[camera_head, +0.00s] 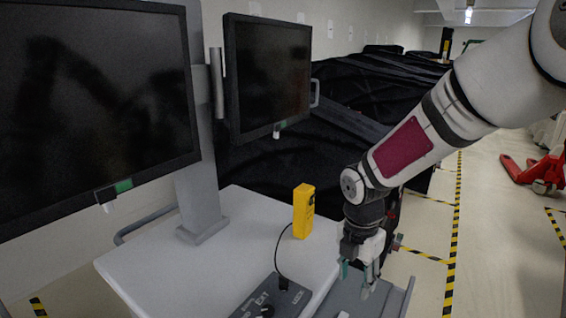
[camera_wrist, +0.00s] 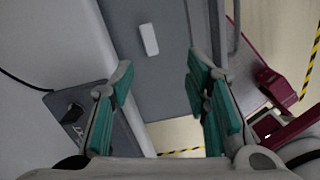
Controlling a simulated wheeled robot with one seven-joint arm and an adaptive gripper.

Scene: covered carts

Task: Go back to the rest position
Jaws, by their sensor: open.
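My gripper (camera_head: 358,274) points down just off the right side of the white cart top (camera_head: 160,262), over a lower grey shelf. In the wrist view, my gripper (camera_wrist: 157,100) has its green-padded fingers wide apart with nothing between them. A small white block (camera_wrist: 149,39) lies on the grey shelf (camera_wrist: 160,75), beyond the fingertips and apart from them.
Two dark monitors (camera_head: 95,105) (camera_head: 272,75) stand on a grey post. A yellow device (camera_head: 303,211) stands on the cart, its cable reaching a grey box (camera_head: 270,300). Black-covered carts (camera_head: 350,95) fill the back. A red pallet jack (camera_head: 540,170) is right; taped floor lies between.

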